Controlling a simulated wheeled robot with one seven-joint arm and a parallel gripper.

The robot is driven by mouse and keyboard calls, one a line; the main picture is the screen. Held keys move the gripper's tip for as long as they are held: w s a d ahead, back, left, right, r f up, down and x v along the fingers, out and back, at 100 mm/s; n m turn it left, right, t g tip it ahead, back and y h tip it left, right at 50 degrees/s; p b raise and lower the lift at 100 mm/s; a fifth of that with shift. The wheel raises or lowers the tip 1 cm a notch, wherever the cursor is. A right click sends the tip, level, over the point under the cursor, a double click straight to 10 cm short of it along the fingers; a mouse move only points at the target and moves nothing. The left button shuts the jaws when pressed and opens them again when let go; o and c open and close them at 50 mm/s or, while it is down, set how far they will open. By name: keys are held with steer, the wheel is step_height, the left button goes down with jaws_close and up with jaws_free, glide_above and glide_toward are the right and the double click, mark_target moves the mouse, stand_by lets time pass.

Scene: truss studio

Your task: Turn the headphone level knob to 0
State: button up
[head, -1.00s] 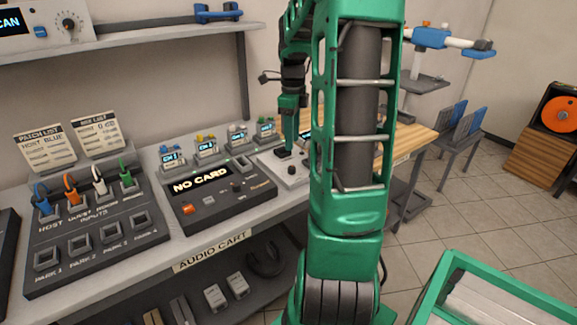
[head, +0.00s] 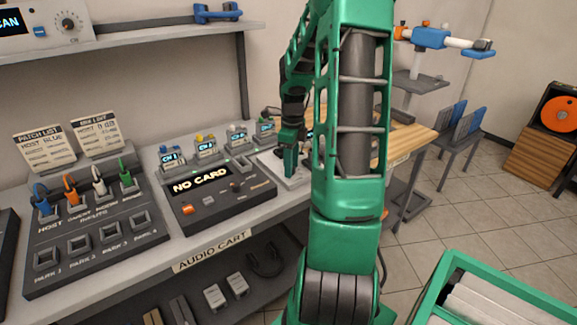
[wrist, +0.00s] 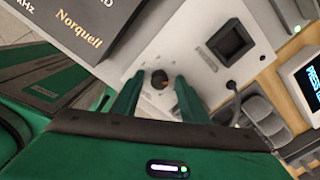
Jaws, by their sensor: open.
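A small dark round knob (wrist: 159,79) with a reddish mark stands on a pale panel (wrist: 190,55) in the wrist view. The tips of my gripper (wrist: 157,88) are open, one on each side of the knob. I cannot tell whether they touch it. In the head view my gripper (head: 290,172) points down onto the pale unit (head: 298,184) at the right of the audio cart, and the knob is hidden behind it. The knob's scale and exact setting cannot be read.
The NO CARD recorder (head: 225,200) stands just left of the pale unit. A lit screen (wrist: 314,75) shows at the right. A shelf (head: 150,40) runs above the cart.

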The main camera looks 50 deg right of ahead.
steer(key=shift+c, duration=0.2)
jaws_close()
steer(key=shift+a, duration=0.15)
